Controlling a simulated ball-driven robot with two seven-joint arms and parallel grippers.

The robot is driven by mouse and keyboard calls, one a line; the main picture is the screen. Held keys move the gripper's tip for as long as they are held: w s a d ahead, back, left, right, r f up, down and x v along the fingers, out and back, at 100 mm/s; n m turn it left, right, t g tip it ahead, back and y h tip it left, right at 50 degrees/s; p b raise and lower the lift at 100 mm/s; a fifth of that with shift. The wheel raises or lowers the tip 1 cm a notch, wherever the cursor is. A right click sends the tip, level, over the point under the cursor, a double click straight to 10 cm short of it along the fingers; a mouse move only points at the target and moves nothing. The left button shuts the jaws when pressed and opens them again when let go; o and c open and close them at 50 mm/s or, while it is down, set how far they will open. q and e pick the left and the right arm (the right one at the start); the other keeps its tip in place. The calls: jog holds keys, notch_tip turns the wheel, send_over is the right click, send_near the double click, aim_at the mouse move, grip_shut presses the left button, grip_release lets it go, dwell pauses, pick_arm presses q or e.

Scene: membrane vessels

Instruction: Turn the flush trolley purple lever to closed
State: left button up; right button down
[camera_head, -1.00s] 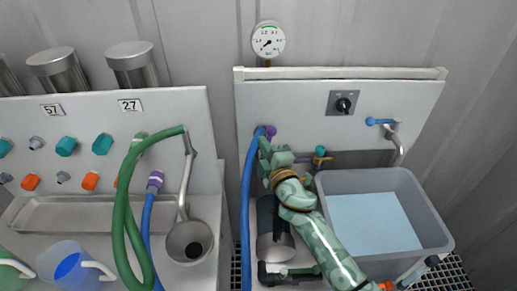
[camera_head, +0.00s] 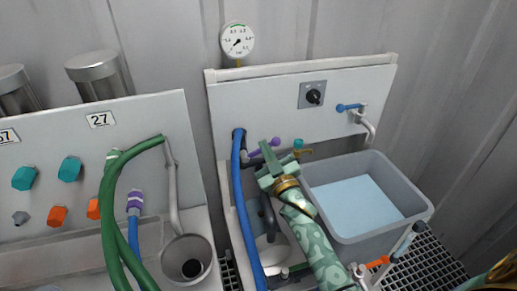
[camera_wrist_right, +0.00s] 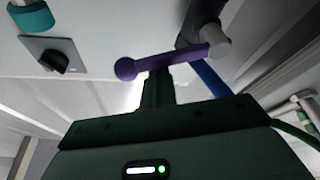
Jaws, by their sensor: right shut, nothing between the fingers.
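The purple lever (camera_head: 262,148) is on the flush trolley's panel (camera_head: 285,112), beside the top of the blue hose (camera_head: 240,190). In the head view it points right and slightly up, ending in a round knob. In the right wrist view the purple lever (camera_wrist_right: 165,61) runs across, knob at left, pivot at a grey fitting (camera_wrist_right: 210,35). My right gripper (camera_head: 266,154) is shut and empty just below the lever; its fingertips (camera_wrist_right: 157,80) show close under the bar. I cannot tell if they touch it.
A grey basin (camera_head: 365,200) of water stands to the right, below a blue-handled tap (camera_head: 350,106). A teal-handled valve (camera_head: 299,145) is close to the right of my gripper. A black switch (camera_head: 313,96) and a pressure gauge (camera_head: 237,40) are above. A green hose (camera_head: 108,190) hangs at left.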

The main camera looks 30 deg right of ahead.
jog(key=shift+s+d+f+m+h, duration=0.15)
jog(key=shift+f+m+h, duration=0.3)
jog(key=shift+m, duration=0.6)
jog(key=shift+w+d+f+m+h, duration=0.15)
jog(key=shift+f+m+h, duration=0.3)
jog(key=shift+m, duration=0.65)
jog(key=shift+s+d+f+m+h, duration=0.1)
jog(key=shift+d+f+m+h, duration=0.15)
jog(key=shift+m+h, duration=0.6)
jog(key=shift+f+m+y, duration=0.1)
jog(key=shift+m+y, duration=0.15)
jog(key=shift+m, duration=0.15)
